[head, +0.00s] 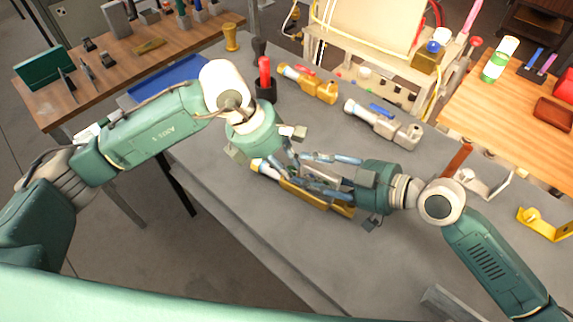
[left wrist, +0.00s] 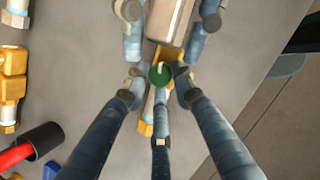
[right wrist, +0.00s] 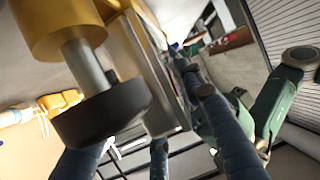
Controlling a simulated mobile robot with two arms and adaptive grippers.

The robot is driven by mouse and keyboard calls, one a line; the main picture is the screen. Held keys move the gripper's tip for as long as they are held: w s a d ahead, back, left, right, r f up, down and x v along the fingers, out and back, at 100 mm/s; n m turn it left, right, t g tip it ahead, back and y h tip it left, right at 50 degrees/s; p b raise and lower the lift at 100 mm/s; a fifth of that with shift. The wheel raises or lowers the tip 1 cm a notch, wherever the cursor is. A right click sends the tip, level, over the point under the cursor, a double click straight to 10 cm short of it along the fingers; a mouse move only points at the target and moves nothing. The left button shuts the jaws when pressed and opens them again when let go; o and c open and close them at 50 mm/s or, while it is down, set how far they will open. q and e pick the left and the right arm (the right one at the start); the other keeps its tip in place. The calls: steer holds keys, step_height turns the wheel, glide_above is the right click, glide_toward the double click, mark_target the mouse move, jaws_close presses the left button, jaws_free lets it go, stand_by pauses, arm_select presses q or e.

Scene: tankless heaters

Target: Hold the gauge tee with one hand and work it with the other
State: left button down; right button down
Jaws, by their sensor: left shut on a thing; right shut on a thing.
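The gauge tee, which I take to be the long brass and grey fitting (head: 330,201), is between my two grippers low over the grey bench, partly hidden by fingers. In the left wrist view it shows a grey block (left wrist: 171,20) and a round green part (left wrist: 159,73). My left gripper (left wrist: 158,82) is shut on it around the green part. My right gripper (head: 306,176) is shut on it; its fingers flank the grey block. In the right wrist view a brass cylinder (right wrist: 62,25) with a black disc (right wrist: 100,113) is close to the camera. Whether the tee touches the bench is unclear.
Behind lie a brass fitting (head: 318,88), a grey fitting (head: 385,125) and a red-and-black tool (head: 265,82). A board on a wooden stand (head: 370,75) stands at the back. Wooden tables flank the bench. The front of the bench is largely clear.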

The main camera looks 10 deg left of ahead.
arm_select(q)
steer(key=shift+s+d+r+n+t, duration=0.1)
steer(key=shift+n+t, duration=0.05)
steer(key=shift+n, duration=0.25)
steer(key=shift+s+d+n+t, duration=0.1)
steer(key=shift+n+t, duration=0.05)
steer(key=shift+n, duration=0.25)
